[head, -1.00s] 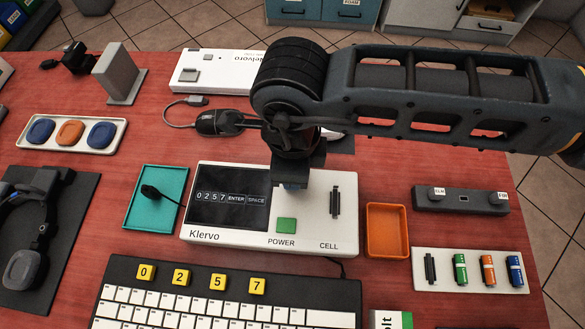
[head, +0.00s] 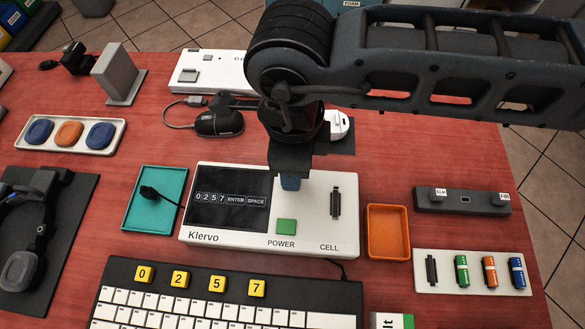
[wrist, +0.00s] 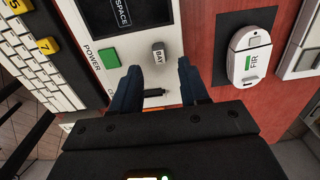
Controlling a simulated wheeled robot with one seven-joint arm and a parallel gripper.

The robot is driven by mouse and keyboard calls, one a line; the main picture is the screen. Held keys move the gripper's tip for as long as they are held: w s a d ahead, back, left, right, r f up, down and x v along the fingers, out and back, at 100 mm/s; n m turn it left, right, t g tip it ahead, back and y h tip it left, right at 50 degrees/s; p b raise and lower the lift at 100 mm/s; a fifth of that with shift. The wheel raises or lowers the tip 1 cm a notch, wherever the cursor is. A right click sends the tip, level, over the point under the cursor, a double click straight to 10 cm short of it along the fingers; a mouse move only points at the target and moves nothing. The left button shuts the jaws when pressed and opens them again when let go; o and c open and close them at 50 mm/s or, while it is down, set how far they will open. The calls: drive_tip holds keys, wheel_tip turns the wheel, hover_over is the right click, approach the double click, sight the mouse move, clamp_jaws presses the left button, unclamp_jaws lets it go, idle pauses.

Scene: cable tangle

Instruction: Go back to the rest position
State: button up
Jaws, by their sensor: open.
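My gripper (head: 290,182) hangs from my arm above the white Klervo device. In the wrist view its two dark blue fingers (wrist: 156,84) stand apart with nothing held between them. The Klervo device (head: 262,238) lies on the red table, with a dark screen (head: 228,198) reading 0257 ENTER SPACE, a green POWER button (head: 286,226) and a CELL slot (head: 335,201). My arm hides part of the table behind the device.
A black mouse (head: 218,122), a teal tray (head: 155,215), an orange tray (head: 388,232) and a keyboard (head: 225,310) surround the device. Several battery cells lie on a white holder (head: 438,258) at right. A white puck marked FIR (wrist: 250,52) lies on a dark mat. Bare table shows at right.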

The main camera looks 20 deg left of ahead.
drive_tip(key=shift+r, duration=2.05)
